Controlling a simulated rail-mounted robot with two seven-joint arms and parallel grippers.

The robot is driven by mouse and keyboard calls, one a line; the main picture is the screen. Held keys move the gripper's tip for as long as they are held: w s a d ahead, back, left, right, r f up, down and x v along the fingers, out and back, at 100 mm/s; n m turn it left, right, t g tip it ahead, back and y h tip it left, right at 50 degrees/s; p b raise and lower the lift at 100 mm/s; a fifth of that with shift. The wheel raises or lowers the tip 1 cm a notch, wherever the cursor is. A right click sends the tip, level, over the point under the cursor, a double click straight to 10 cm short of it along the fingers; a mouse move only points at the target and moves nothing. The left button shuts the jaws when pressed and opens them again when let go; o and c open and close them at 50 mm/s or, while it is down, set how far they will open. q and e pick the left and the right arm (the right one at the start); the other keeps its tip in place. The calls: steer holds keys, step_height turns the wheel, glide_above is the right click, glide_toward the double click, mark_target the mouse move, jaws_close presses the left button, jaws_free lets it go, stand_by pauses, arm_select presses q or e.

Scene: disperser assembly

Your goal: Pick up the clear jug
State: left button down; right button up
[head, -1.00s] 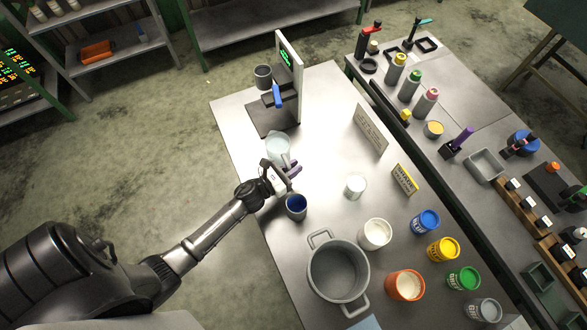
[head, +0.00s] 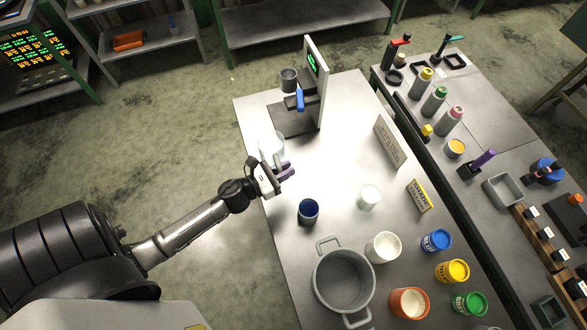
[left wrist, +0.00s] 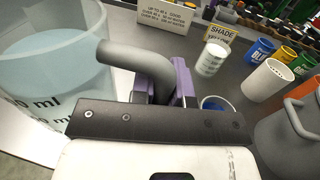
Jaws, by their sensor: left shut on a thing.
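The clear jug (head: 271,144) is at the left edge of the near table, in front of the dispenser stand. It looks pale and translucent. In the left wrist view the jug (left wrist: 55,62) fills the left side, upright or nearly so, with pale liquid and "ml" marks. My left gripper (head: 286,171) is shut on the jug's grey handle (left wrist: 128,58), its purple fingers (left wrist: 166,84) around it. The jug's base is hidden, so I cannot tell if it touches the table. My right gripper is not in view.
A blue-filled cup (head: 308,211) stands just right of the gripper. A white cup (head: 369,198), a large grey pot (head: 344,283) and several paint cans stand further right and nearer. The stand (head: 311,85) with a grey mug (head: 289,80) is behind.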

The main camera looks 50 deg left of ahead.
arm_select(q)
steer(key=w+d+r+n+y+p, duration=0.1)
steer(key=r+p, duration=0.5)
steer(key=r, duration=0.8)
steer(key=w+d+r+y+p, duration=0.1)
steer(key=w+d+r+p, duration=0.3)
steer(key=r, duration=1.1)
steer(key=w+d+r+n+y+p, duration=0.1)
steer(key=d+r+p, duration=0.5)
steer(key=r, duration=0.9)
steer(key=w+y+p, duration=0.1)
steer(key=w+p, duration=0.1)
steer(key=p, duration=0.1)
steer(key=shift+n, duration=0.3)
